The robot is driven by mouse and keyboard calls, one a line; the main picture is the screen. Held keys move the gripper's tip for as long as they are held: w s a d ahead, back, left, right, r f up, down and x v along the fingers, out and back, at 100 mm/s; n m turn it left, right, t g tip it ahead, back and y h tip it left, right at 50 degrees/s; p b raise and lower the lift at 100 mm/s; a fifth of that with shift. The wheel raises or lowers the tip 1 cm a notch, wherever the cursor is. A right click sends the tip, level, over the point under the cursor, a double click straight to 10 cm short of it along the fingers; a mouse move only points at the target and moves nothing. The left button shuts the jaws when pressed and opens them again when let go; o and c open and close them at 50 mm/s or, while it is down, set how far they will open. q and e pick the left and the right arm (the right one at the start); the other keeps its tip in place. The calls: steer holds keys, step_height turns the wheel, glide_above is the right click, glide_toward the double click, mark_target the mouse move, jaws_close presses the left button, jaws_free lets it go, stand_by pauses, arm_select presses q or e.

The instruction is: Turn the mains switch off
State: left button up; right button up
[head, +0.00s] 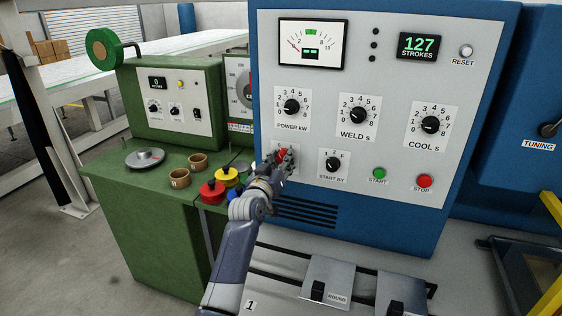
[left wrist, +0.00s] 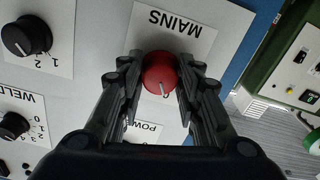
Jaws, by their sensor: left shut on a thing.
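The mains switch is a red round knob with a white pointer line on a white plate marked MAINS. In the left wrist view the red knob (left wrist: 160,74) sits between the two fingers of my left gripper (left wrist: 160,88), which is shut on it. In the head view my left gripper (head: 284,163) reaches up to the lower left of the blue cabinet's panel and hides most of the MAINS plate (head: 278,147). A bit of the red knob (head: 281,154) shows there. The position marks around the knob are mostly hidden. My right gripper is in neither view.
The welder panel (head: 390,160) holds black dials for power, weld and cool, a START BY knob (head: 333,163), a green start button (head: 379,173) and a red stop button (head: 424,181). Red (head: 211,192) and yellow (head: 227,176) knobs stand on the green bench near my left arm.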

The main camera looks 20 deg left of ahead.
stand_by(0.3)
arm_select(q)
steer(key=o, duration=1)
steer(key=shift+o, duration=0.2)
steer(key=shift+s, duration=0.1)
steer(key=s, duration=1.1)
steer(key=shift+s+a, duration=0.2)
steer(key=shift+s, duration=0.2)
steer(key=shift+f, duration=0.1)
